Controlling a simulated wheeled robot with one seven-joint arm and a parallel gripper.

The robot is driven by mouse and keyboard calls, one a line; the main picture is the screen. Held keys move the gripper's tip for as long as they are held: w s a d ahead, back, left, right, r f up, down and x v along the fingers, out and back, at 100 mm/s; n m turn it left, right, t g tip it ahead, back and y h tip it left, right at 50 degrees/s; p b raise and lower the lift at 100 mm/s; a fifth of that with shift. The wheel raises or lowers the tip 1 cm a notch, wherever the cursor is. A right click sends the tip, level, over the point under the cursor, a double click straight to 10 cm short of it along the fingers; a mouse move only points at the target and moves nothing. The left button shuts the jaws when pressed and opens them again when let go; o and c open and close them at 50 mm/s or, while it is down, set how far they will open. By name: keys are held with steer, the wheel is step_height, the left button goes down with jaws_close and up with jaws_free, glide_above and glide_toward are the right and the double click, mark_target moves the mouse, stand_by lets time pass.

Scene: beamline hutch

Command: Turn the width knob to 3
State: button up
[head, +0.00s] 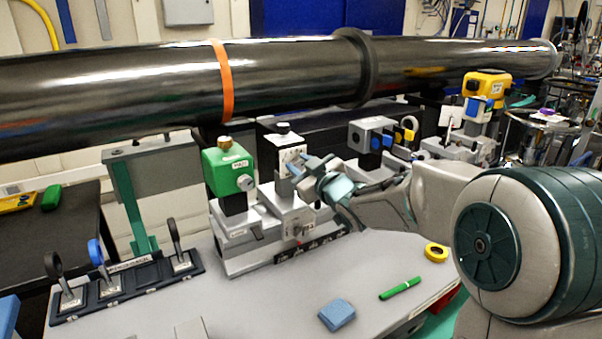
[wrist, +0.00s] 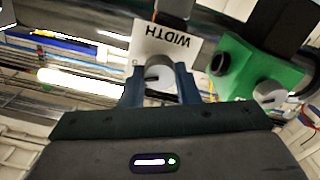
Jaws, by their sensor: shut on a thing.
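The width knob (wrist: 160,76) is a round grey knob below a white plate marked WIDTH (wrist: 168,42), which appears upside down in the wrist view. My gripper (wrist: 161,88) is shut on the knob, with one blue finger on each side of it. In the head view my gripper (head: 304,170) reaches from the right to the white-faced grey unit (head: 284,152) in the middle of the rail, and it hides most of the knob there. The knob's pointer and scale figures are too small or hidden to read.
A green unit (head: 226,168) with its own knob stands close on the left; it also shows in the wrist view (wrist: 262,72). A grey unit (head: 372,134) with blue parts stands to the right. A large dark pipe (head: 130,88) runs behind. A blue cloth (head: 337,315), green marker (head: 400,288) and yellow tape roll (head: 436,252) lie in front.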

steer(key=n+b, duration=0.2)
steer(key=b, duration=0.1)
steer(key=n+b, duration=0.3)
steer(key=shift+s+f, duration=0.1)
steer(key=shift+f, duration=0.3)
steer(key=shift+r+n+b, duration=0.15)
steer(key=shift+n+b, duration=1.7)
steer(key=shift+n, duration=0.55)
steer(key=o, duration=1)
steer(key=shift+r, duration=0.1)
steer(key=shift+c, duration=0.2)
steer(key=p+v, duration=0.1)
steer(key=v, duration=1.2)
steer(key=shift+s+d, duration=0.2)
steer(key=shift+s, duration=0.15)
